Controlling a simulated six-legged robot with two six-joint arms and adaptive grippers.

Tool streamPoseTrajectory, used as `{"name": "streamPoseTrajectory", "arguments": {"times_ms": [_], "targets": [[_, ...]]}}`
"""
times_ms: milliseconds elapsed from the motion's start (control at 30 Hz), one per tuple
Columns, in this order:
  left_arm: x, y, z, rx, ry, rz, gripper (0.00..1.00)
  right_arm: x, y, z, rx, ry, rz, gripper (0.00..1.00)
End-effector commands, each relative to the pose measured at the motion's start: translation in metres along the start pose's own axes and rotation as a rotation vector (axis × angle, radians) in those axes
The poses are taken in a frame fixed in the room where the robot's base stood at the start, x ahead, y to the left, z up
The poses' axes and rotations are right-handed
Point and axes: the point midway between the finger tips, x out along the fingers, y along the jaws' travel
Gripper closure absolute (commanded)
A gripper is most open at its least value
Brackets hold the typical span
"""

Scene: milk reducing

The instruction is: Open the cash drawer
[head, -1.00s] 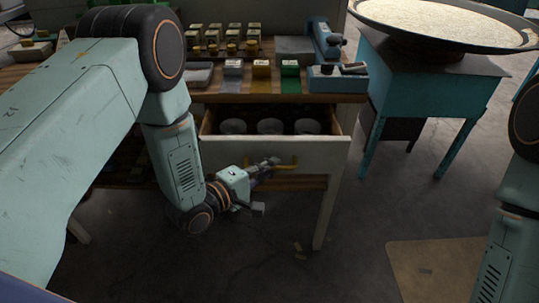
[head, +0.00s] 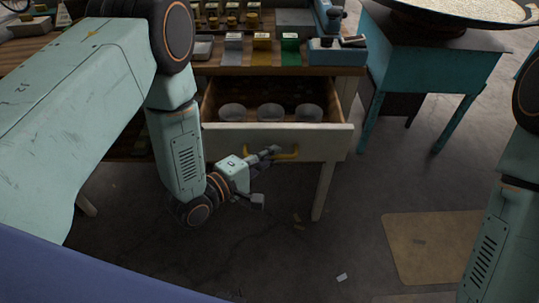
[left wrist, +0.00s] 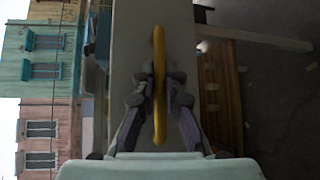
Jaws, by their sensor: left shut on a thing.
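The cash drawer (head: 225,142) has a pale front and stands pulled well out from under the wooden counter. Its inside shows, with three round cups (head: 270,113) in a row. A yellow bar handle (head: 288,153) is on the drawer front. My right gripper is out of view; only part of my right arm shows at the right edge.
The counter top (head: 225,71) holds several small coloured blocks and a blue scale (head: 335,52). A teal table (head: 430,65) with a wide round pan of grain stands at the right. A tan mat (head: 435,245) lies on the floor. The floor before the drawer is mostly clear.

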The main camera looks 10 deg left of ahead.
Motion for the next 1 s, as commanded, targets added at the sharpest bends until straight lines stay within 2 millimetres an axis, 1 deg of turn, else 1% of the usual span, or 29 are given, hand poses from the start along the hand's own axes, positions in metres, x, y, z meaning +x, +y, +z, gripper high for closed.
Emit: {"name": "streamPoseTrajectory", "arguments": {"times_ms": [33,67,100,333,667,767,1000], "targets": [[0.000,0.000,0.000,0.000,-0.001,0.001,1.00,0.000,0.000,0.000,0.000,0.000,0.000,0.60],[0.000,0.000,0.000,0.000,-0.001,0.001,0.89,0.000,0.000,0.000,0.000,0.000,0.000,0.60],[0.000,0.000,0.000,0.000,-0.001,0.001,0.86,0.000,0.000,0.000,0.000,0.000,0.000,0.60],[-0.001,0.000,0.001,0.000,0.000,0.000,0.66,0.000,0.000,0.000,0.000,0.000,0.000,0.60],[-0.003,-0.001,0.001,-0.001,0.001,-0.001,0.66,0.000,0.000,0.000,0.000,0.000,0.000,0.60],[-0.012,-0.001,0.000,-0.001,0.002,-0.002,0.66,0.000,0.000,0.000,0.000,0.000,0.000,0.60],[-0.055,0.000,0.000,-0.006,0.007,0.000,0.66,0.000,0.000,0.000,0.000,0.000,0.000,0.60]]}}
